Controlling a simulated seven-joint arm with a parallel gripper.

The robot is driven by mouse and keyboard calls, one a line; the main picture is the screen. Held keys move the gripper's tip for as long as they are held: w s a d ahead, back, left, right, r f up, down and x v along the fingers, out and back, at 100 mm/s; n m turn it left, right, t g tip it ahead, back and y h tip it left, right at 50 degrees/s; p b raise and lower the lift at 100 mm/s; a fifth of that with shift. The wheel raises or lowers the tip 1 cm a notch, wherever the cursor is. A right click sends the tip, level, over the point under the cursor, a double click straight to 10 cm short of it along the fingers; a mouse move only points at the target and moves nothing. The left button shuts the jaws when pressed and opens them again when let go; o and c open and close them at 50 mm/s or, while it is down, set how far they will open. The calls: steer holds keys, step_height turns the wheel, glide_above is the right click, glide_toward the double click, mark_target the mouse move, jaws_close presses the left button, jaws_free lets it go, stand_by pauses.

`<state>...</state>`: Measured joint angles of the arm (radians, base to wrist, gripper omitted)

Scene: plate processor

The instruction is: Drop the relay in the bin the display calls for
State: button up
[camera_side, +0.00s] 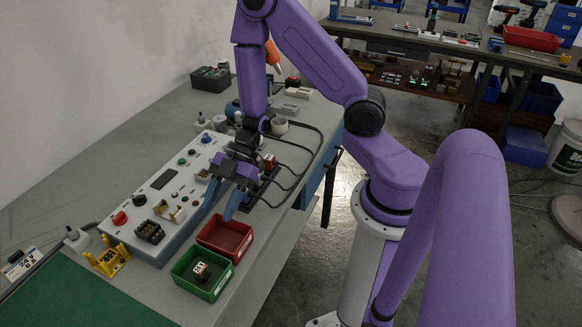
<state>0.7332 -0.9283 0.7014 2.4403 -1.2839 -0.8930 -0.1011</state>
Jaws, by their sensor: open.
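A small dark block with a pale top, which looks like the relay (201,271), sits inside the green bin (183,279). The red bin (240,239) stands just behind it and looks empty. My gripper (226,200) points down above and behind the red bin, beside the control panel. Its jaws are open, with nothing seen between them. The display (163,179) on the panel looks dark, and no text on it can be read from here.
The control panel (133,203) carries knobs, buttons and a black socket (150,232). A yellow holder (108,257) stands at its near end. A reddish block (269,162) with black cables lies behind my gripper. A green mat (80,298) covers the front left.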

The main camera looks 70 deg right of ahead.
step_height(320, 180, up, 8)
steer(key=s+d+m+t+h, duration=0.2)
steer(key=m+t+h, duration=0.1)
steer(key=h, duration=0.5)
steer(key=s+d+r+m+g+h, duration=0.1)
steer(key=s+r, duration=0.2)
steer(key=s, duration=0.5)
steer(key=s+d+r+m+g, duration=0.1)
steer(key=s+d+r+g, duration=0.1)
steer(key=s, duration=0.6)
steer(key=shift+d+r+m+g+h, duration=0.3)
steer(key=shift+r+h, duration=0.1)
steer(key=shift+r, duration=0.1)
